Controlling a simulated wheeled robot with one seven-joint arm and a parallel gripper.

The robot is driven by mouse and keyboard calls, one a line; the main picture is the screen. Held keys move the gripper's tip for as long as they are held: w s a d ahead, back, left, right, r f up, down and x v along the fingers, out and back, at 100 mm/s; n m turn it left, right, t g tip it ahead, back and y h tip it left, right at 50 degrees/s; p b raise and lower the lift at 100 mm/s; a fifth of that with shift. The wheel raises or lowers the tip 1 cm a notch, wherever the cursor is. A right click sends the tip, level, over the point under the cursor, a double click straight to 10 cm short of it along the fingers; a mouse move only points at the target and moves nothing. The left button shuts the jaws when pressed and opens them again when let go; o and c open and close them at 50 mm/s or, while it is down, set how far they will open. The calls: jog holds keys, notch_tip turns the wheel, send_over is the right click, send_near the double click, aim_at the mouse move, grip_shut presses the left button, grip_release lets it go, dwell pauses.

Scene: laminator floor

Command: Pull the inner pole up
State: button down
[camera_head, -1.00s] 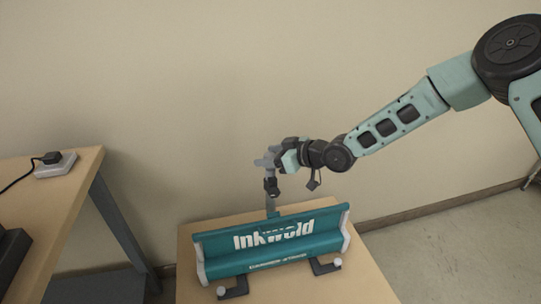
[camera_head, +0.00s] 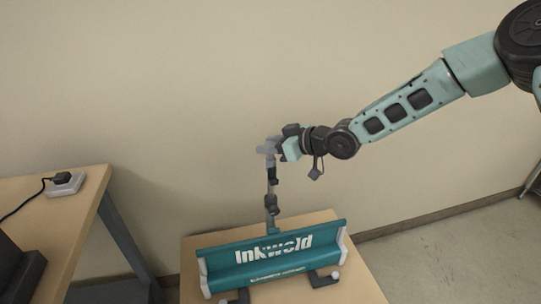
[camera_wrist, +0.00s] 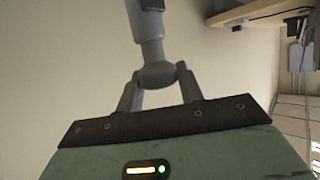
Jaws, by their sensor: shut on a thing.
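A thin grey pole stands upright behind the teal Inkwold laminator-like unit. Its inner pole (camera_head: 271,172) rises above a dark collar (camera_head: 270,200), and the lower outer pole (camera_head: 270,222) goes down behind the unit. My gripper (camera_head: 270,147) is at the top of the inner pole, coming in from the right. In the wrist view my gripper (camera_wrist: 158,80) is shut on the rounded grey end of the inner pole (camera_wrist: 147,28), with one finger on each side.
The teal Inkwold unit (camera_head: 272,259) stands on a small wooden table (camera_head: 205,240) on dark feet. A wooden desk (camera_head: 85,200) with a power socket block (camera_head: 65,184) is at the left. The beige wall is close behind; the air above the pole is clear.

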notch_tip(320, 180, up, 26)
jog(key=p, duration=1.6)
jog(key=shift+f, duration=0.2)
jog(key=shift+w, duration=0.1)
jog(key=c, duration=0.9)
grip_release()
jog(key=shift+d, duration=0.1)
jog(key=p+v, duration=0.1)
jog(key=v, duration=1.6)
jog(key=shift+s, duration=0.25)
